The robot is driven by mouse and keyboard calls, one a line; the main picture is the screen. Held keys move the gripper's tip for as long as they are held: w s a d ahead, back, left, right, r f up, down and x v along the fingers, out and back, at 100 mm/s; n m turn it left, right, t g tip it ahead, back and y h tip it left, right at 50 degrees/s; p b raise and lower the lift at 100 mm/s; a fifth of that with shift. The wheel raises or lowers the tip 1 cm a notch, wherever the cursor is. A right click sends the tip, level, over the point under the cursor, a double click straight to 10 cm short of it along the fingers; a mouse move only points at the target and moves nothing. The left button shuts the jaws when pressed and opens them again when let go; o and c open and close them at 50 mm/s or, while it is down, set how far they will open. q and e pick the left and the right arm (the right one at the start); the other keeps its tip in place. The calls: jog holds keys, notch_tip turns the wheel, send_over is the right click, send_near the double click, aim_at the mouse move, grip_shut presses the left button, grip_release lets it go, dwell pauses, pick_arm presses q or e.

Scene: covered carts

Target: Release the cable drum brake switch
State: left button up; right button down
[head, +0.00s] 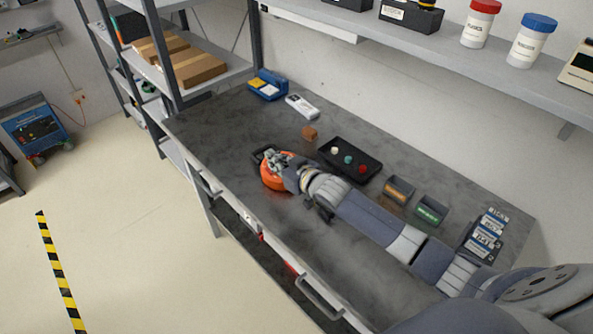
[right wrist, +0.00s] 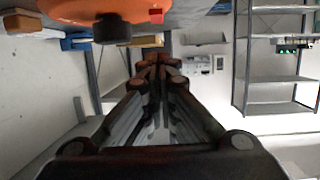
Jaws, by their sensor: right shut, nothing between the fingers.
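The orange cable drum (head: 268,180) sits on the dark grey bench near its front left part. My right gripper (head: 274,160) is shut and empty, over or beside the drum, and hides part of it. In the right wrist view the closed fingertips (right wrist: 158,62) point away, with the orange drum body (right wrist: 75,8) at the top edge. A black round knob (right wrist: 112,30) projects from the drum, apart from the fingertips. A small red part (right wrist: 155,15) shows beside the orange body; I cannot tell if it is the brake switch. My left gripper is not in view.
A black tray (head: 372,167) with coloured knobs lies behind my right arm. A brown cylinder (head: 309,134), two small bins (head: 398,190) and a labelled block set (head: 484,236) stand on the bench. A shelf (head: 400,38) overhangs the back.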

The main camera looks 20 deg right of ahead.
pick_arm(q)
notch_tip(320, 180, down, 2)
jog(key=b, duration=0.3)
pick_arm(e)
jog(key=f+v, duration=0.1)
jog(key=v, duration=0.9)
jog(key=shift+s, duration=0.25)
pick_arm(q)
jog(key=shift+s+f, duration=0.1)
pick_arm(e)
jog(key=shift+d+f, duration=0.1)
jog(key=shift+f, duration=0.05)
